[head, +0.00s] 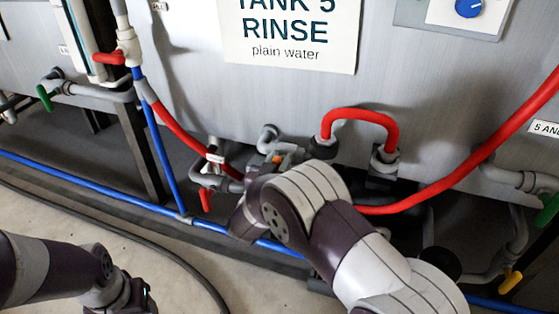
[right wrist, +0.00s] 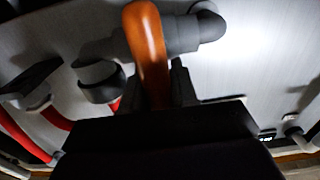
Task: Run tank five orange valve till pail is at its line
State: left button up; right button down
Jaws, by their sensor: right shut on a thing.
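The tank five front carries a sign (head: 288,30) reading "TANK 5 RINSE plain water". The orange valve handle (right wrist: 147,48) fills the middle of the right wrist view, and a small orange part of it shows in the head view (head: 277,159). My right gripper (right wrist: 150,100) is shut on the orange handle, with dark fingers on both sides of it. In the head view my right arm hides most of the valve and the gripper. My left gripper (head: 125,300) hangs at the lower left, cut by the frame edge, its fingers unclear. No pail is visible.
A red-handled valve (head: 206,200) sits just left of the orange one. A red looped hose (head: 360,113) and a long red hose (head: 450,180) lie to the right. A blue pipe (head: 100,200) runs low along the tanks. A yellow handle (head: 511,281) is at lower right.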

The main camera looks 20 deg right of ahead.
jog(key=n+p, duration=0.1)
jog(key=p, duration=0.1)
jog(key=n+p, duration=0.2)
jog(key=p, duration=0.1)
jog(key=n+p, duration=0.1)
jog(key=p, duration=0.2)
jog(key=shift+w+a+r+n, duration=0.15)
jog(key=shift+w+a+n, duration=0.1)
jog(key=shift+a+n, duration=0.1)
jog(key=shift+w+a+f+n+p, duration=0.1)
jog(key=shift+f+n+p, duration=0.1)
jog(key=shift+n+p, duration=0.45)
jog(key=shift+a+f+n+p, duration=0.1)
jog(key=shift+f+n+p, duration=0.05)
jog(key=shift+n+p, duration=0.45)
jog(key=c, duration=1)
grip_release()
jog(key=shift+o, duration=0.2)
